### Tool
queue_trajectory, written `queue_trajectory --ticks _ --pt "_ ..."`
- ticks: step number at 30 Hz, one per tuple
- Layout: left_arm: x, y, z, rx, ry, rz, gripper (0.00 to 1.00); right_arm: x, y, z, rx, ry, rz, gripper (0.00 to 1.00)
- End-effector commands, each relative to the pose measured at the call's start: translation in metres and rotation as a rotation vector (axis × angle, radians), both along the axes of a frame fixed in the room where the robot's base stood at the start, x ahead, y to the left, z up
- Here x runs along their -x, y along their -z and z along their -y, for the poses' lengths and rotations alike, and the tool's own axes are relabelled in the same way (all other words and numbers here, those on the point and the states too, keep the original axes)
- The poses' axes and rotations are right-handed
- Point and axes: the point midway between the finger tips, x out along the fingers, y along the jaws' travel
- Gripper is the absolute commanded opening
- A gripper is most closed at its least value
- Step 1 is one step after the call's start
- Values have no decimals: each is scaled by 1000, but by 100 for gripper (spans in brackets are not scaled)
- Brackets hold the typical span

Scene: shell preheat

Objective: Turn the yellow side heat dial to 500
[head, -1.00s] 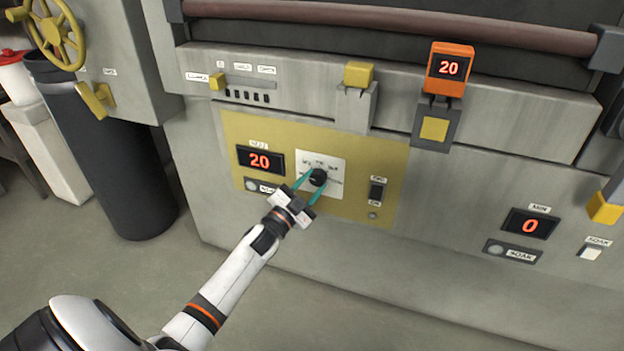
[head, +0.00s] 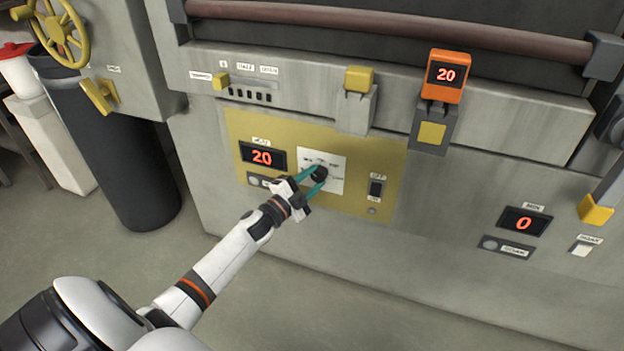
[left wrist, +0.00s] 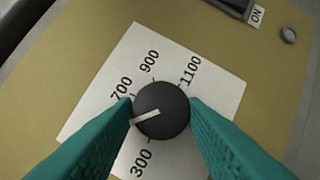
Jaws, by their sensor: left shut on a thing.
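The heat dial (head: 320,173) is a round black knob on a white scale plate (head: 337,164) in the yellow panel (head: 385,155). My left gripper (head: 316,174) is shut on the dial, with one teal finger on each side. In the left wrist view the dial (left wrist: 168,118) has a white pointer line aimed left and slightly down, between the 700 and 300 marks. The 300, 700, 900 and 1100 labels show; the left finger covers the scale between 300 and 700. The panel's display (head: 262,157) reads 20. My right gripper is not in view.
An OFF/ON switch (head: 376,188) sits right of the dial. An orange display (head: 446,75) reading 20 is above right, and another display (head: 523,222) reads 0. A yellow handwheel (head: 58,33) and a dark bin (head: 120,150) stand at the left.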

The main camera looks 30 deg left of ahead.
Motion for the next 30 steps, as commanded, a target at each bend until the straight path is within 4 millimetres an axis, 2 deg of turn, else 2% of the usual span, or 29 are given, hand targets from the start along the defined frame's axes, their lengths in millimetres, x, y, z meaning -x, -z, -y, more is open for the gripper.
queue_trajectory --ticks 6,7,11,22,26,30 --pt "1 3 1 1 1 -4 16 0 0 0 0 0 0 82" --pt "1 3 1 1 1 -4 40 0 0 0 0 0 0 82" --pt "0 2 1 1 1 -3 60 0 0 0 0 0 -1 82" --pt "6 2 -1 2 0 -3 60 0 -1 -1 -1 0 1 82" --pt "23 4 -3 1 0 -5 60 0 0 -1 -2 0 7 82" --pt "52 8 -8 2 0 -5 60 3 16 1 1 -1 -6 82"
